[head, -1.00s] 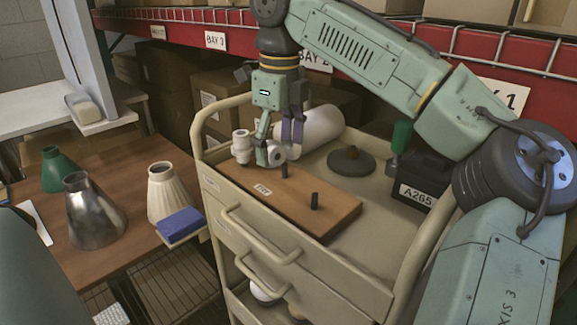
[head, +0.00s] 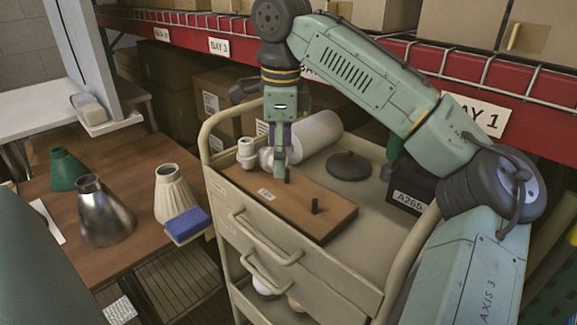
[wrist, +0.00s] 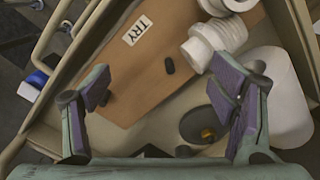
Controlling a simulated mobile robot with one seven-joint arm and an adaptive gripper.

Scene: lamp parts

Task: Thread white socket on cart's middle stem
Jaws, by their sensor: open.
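My gripper (head: 279,160) is open and empty above the wooden board, beside the middle stem. In the wrist view my gripper (wrist: 165,92) has its purple pads wide apart. The short dark middle stem (head: 287,175) is bare and upright; it also shows in the wrist view (wrist: 168,66), ahead of the pads. A white socket (head: 266,158) sits left of my gripper, partly hidden by it. In the wrist view this ribbed white socket (wrist: 217,40) lies outside the pads, at upper right. Another white socket (head: 246,150) stands upright at the board's left end.
The board (head: 335,210) on the cart (head: 375,235) bears another bare stem (head: 315,206). A white cylinder (head: 318,135) lies behind it. A dark round base (head: 349,167) and the black A265 box (head: 412,190) are to the right. Shades stand on the side table (head: 145,222).

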